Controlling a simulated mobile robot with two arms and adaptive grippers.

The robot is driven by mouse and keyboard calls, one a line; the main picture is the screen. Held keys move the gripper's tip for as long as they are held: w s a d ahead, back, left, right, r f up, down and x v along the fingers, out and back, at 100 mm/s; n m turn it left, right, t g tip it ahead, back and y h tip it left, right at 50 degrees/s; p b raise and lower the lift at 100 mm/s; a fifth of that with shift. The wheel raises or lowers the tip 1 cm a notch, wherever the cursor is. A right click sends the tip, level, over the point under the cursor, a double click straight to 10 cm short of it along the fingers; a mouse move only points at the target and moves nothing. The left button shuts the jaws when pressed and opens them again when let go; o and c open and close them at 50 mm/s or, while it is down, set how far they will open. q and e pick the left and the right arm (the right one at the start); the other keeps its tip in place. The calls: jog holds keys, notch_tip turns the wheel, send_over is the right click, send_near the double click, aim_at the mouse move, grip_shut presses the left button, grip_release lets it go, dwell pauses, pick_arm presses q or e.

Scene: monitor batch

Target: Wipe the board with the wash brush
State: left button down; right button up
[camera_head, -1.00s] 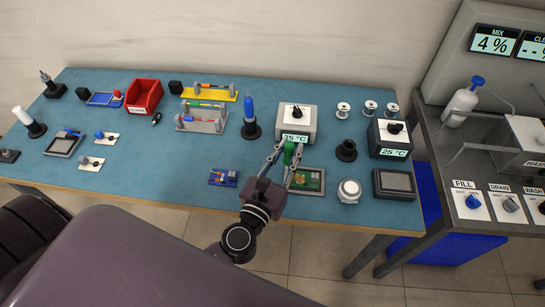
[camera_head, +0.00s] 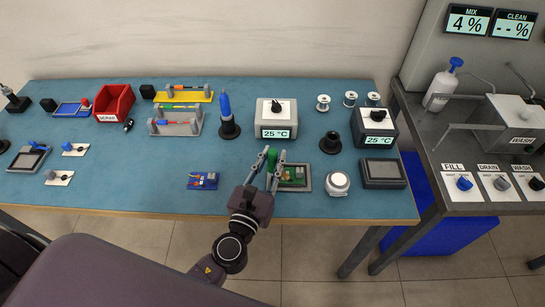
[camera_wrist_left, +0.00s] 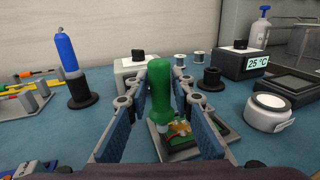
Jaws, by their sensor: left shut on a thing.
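My left gripper (camera_head: 267,166) is shut on a wash brush with a green handle (camera_head: 272,157). In the left wrist view the green handle (camera_wrist_left: 161,90) stands upright between the fingers (camera_wrist_left: 160,105). A green circuit board (camera_head: 293,174) lies in a grey holder (camera_head: 306,184) just right of the gripper. In the left wrist view the board (camera_wrist_left: 178,134) is just beyond the brush and partly hidden by it. The brush's lower end is mostly hidden, so I cannot tell whether it touches the board. My right gripper is not in view.
A small blue board (camera_head: 203,181) lies to the left. A 25 °C station (camera_head: 275,118) stands behind the gripper. A round white-topped container (camera_head: 338,183) and a dark tray (camera_head: 382,173) are to the right. A metal wash bench (camera_head: 470,135) stands at the far right.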

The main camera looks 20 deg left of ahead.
pick_arm(q)
jog(key=shift+f, duration=0.1)
dwell(0.7)
jog(key=shift+f+b, duration=0.4)
jog(key=shift+b, duration=0.1)
